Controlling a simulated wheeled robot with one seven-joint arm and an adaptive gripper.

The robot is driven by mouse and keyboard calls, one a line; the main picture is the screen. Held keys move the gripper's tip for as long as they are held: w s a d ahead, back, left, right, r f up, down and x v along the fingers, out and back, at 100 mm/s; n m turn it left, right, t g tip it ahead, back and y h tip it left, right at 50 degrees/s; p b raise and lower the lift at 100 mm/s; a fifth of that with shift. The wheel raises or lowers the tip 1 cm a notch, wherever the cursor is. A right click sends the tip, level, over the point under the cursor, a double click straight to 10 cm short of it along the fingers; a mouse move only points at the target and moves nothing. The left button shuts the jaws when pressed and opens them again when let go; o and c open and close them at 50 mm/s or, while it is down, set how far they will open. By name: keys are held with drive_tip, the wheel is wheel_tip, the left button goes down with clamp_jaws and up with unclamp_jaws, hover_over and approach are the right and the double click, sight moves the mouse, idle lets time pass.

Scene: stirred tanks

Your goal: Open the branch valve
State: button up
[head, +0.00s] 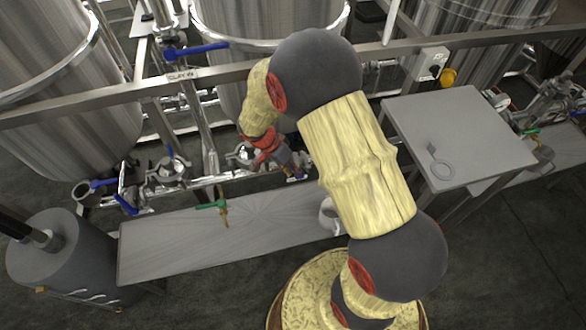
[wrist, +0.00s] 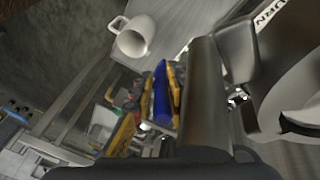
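In the head view only a little blue shows at the fingertips; my arm and gripper hide most of that valve. Other blue levers show at the left: a long one on the upper pipe (head: 197,49) and a low one (head: 125,204). No label tells which is the branch valve.
A white mug (wrist: 133,38) stands on the bench (head: 165,245) close to my gripper. A green-handled tap (head: 212,205) is at the bench. Steel tanks (head: 55,100) stand behind a horizontal rail (head: 120,105). A grey side table (head: 460,125) is at the right.

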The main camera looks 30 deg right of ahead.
drive_tip(key=shift+o, duration=1.1)
drive_tip(key=v, duration=1.2)
drive_tip(key=shift+w, duration=0.15)
drive_tip(key=shift+c, duration=0.2)
